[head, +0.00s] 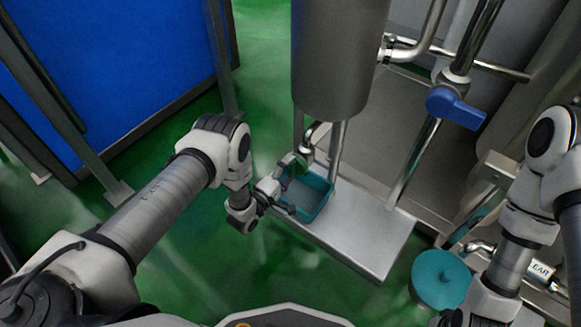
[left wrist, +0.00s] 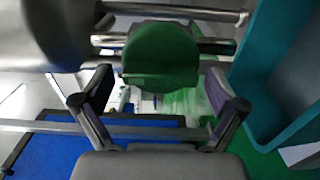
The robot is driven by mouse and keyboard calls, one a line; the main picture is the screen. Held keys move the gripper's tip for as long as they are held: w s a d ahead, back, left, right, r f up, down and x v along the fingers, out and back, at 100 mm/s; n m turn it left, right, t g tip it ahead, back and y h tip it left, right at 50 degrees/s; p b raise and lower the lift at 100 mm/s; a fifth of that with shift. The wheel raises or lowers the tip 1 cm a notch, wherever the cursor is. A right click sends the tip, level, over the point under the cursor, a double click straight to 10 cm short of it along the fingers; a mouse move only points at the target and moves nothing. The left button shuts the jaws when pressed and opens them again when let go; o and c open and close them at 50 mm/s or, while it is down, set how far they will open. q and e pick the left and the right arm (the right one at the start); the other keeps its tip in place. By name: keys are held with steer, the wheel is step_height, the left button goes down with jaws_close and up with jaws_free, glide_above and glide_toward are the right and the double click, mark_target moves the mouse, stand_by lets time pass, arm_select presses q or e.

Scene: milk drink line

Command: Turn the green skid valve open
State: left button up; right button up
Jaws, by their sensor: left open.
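The green skid valve (head: 293,162) has a rounded green handle on a steel pipe below the tall steel tank. In the left wrist view the green handle (left wrist: 160,55) fills the space ahead of my palm. My left gripper (head: 284,192) is open, close to the valve on its near side. Its two fingers (left wrist: 160,78) stand apart on either side of the handle in the left wrist view. I cannot tell whether they touch it. The gripper partly hides the valve's lower part in the head view. My right arm shows at the right, but its gripper is not visible.
A teal bin (head: 326,196) stands on the steel skid plate (head: 375,250), right beside the left gripper. The steel tank (head: 335,60) rises above. A blue valve handle (head: 455,107) sits on a pipe to the right. A round teal lid (head: 442,279) lies front right. Green floor is free at left.

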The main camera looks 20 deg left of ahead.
arm_select(q)
steer(key=v, duration=1.1)
steer(key=shift+s, duration=0.25)
steer(key=shift+a, duration=0.1)
